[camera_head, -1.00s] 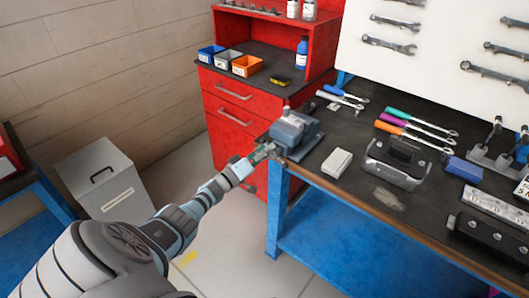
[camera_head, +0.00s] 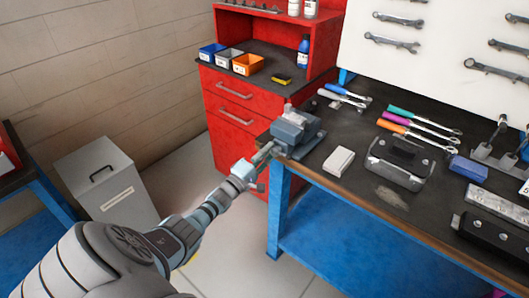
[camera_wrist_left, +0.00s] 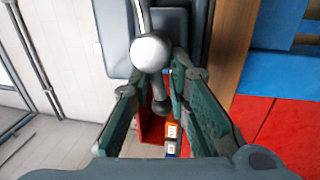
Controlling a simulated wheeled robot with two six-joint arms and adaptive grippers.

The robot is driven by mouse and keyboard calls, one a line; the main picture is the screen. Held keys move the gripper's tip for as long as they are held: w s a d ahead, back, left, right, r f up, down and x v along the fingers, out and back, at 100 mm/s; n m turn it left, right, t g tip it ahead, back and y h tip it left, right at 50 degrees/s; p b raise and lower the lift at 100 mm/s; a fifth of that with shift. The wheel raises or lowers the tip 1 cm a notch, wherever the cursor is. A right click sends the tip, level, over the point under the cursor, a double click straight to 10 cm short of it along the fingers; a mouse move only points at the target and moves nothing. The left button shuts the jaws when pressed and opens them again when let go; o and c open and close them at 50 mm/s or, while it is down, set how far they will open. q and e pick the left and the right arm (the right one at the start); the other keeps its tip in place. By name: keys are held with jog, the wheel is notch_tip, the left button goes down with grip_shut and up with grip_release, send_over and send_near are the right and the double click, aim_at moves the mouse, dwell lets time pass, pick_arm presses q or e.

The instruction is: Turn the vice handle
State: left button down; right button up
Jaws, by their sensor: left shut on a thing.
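The grey-blue vice (camera_head: 296,132) sits at the left corner of the workbench. Its handle shows in the left wrist view as a bar with a round ball end (camera_wrist_left: 150,52). My left gripper (camera_head: 264,154) reaches in from the lower left to the front of the vice, just off the bench edge. In the left wrist view its green fingers (camera_wrist_left: 158,80) stand on both sides of the handle bar and are shut on it. The exact contact is partly hidden by the ball end. My right gripper is not in view.
The workbench (camera_head: 385,212) holds a white box (camera_head: 338,162), a grey metal case (camera_head: 398,165) and several coloured-handle tools right of the vice. A red drawer cabinet (camera_head: 232,128) stands behind the vice. A grey bin (camera_head: 108,180) is on the floor at left.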

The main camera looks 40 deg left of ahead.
pick_arm(q)
jog(key=shift+w+d+r, duration=0.1)
jog(key=shift+w+r, duration=0.15)
jog(key=shift+r, duration=0.25)
jog(key=c, duration=1.9)
grip_release()
jog(key=o, duration=0.6)
jog(key=shift+s+r, duration=0.1)
jog(key=shift+s, duration=0.05)
jog(key=shift+d, duration=0.25)
jog(key=shift+f, duration=0.2)
jog(key=s+f, duration=0.1)
jog(key=s, duration=0.6)
jog(key=shift+s+f, duration=0.25)
jog(key=shift+s, duration=0.15)
